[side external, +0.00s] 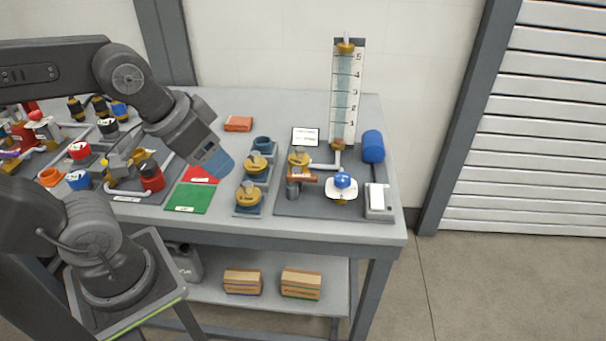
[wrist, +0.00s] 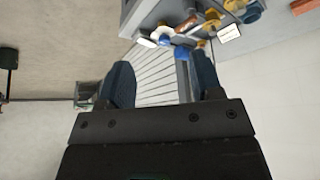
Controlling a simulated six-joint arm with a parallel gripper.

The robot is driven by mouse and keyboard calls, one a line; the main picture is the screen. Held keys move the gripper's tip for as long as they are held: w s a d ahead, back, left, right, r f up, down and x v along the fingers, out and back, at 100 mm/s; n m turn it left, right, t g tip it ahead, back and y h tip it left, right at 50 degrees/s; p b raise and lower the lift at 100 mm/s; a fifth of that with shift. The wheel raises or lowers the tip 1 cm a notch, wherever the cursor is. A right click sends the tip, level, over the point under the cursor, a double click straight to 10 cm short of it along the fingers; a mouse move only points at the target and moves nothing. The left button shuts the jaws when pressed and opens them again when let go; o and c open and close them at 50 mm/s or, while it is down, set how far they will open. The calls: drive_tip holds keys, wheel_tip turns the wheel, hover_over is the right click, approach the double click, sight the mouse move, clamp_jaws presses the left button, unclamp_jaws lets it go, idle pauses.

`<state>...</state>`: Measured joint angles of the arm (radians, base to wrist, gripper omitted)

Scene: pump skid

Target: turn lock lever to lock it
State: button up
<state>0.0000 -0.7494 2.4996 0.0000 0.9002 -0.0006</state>
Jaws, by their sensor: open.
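A reddish-brown bar (side external: 302,179), which may be the lock lever, sits on the grey skid plate (side external: 322,208) by a brass fitting (side external: 299,159) and a small dark cylinder (side external: 292,191). I cannot tell its lock position. My gripper (side external: 218,164) hangs above the table, left of the brass valves and apart from the bar. In the wrist view, my gripper (wrist: 163,78) shows two blue fingers spread apart with nothing between them. The skid parts appear small and tilted at the top of that view.
A blue-knobbed valve (side external: 343,181), blue cylinder (side external: 373,147) and tall gauge (side external: 346,95) crowd the skid. Brass valves (side external: 249,194) stand left of it. A green mat (side external: 188,198) lies near the front edge. An orange block (side external: 238,124) lies behind.

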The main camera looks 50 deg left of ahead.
drive_tip(key=shift+o, duration=0.7)
drive_tip(key=shift+w+r, duration=0.1)
drive_tip(key=shift+w, duration=0.15)
drive_tip(key=o, duration=0.6)
drive_tip(key=w+n+g, duration=0.1)
drive_tip(key=w, duration=0.3)
drive_tip(key=w+a+n+g, duration=0.1)
drive_tip(key=w+n, duration=0.1)
drive_tip(key=w, duration=0.1)
drive_tip(key=w+a+n+g, duration=0.1)
drive_tip(key=w, duration=0.3)
drive_tip(key=shift+w+a+r+n, duration=0.15)
drive_tip(key=shift+w+r+n, duration=0.15)
drive_tip(key=shift+r+n, duration=0.1)
drive_tip(key=n+g, duration=0.3)
drive_tip(key=n, duration=0.1)
hover_over(302, 175)
wheel_tip(302, 175, down, 6)
wheel_tip(302, 175, down, 14)
drive_tip(key=shift+r, duration=0.25)
drive_tip(key=c, duration=0.8)
